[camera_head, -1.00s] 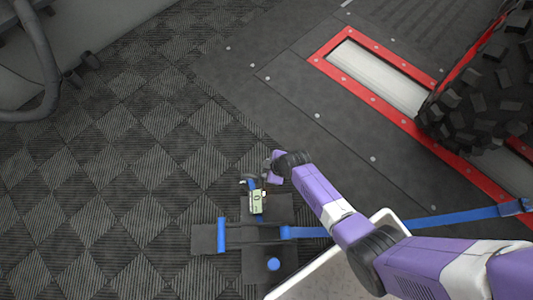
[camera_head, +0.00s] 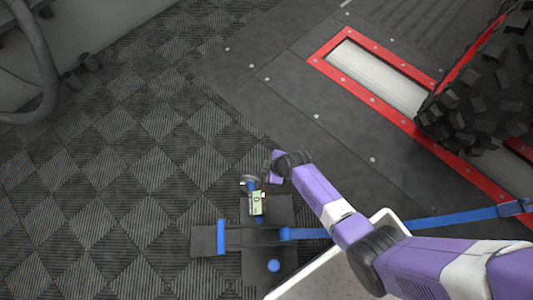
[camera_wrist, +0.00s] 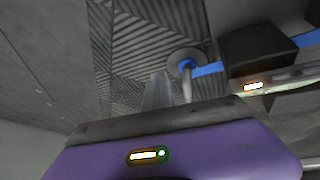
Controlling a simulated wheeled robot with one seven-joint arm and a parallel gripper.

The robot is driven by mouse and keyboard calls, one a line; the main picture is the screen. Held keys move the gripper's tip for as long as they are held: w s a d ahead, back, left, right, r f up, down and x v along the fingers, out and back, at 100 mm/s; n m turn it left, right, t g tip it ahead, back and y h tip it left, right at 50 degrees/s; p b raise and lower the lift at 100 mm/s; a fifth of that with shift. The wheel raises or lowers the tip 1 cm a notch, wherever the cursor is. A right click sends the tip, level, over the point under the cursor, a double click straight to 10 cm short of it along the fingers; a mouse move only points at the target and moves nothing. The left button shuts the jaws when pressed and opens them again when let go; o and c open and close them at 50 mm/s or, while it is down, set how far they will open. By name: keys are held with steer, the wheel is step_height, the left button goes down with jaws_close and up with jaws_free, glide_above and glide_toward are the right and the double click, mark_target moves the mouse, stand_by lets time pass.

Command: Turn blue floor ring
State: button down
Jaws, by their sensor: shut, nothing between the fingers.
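In the head view a small blue piece (camera_head: 251,186) with a grey round disc above it shows just beyond my gripper (camera_head: 256,203). It looks like the blue floor ring, but it is too small to tell for sure. My gripper is shut and empty. It is over the upper arm of a dark cross-shaped floor plate. I cannot tell whether it touches the blue piece.
The dark cross-shaped plate (camera_head: 262,236) has a blue bar (camera_head: 221,236) and a blue knob (camera_head: 273,265). A blue strap (camera_head: 450,217) runs right from it. A red-framed roller (camera_head: 380,77) and knobbly tyre (camera_head: 480,105) stand upper right.

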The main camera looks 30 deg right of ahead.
steer(key=shift+a, duration=0.1)
stand_by(0.5)
steer(key=c, duration=1.4)
jaws_free()
steer(key=shift+s, duration=0.1)
steer(key=s+d+r+p, duration=0.4)
steer(key=d+r+p, duration=0.1)
steer(key=d+r, duration=0.2)
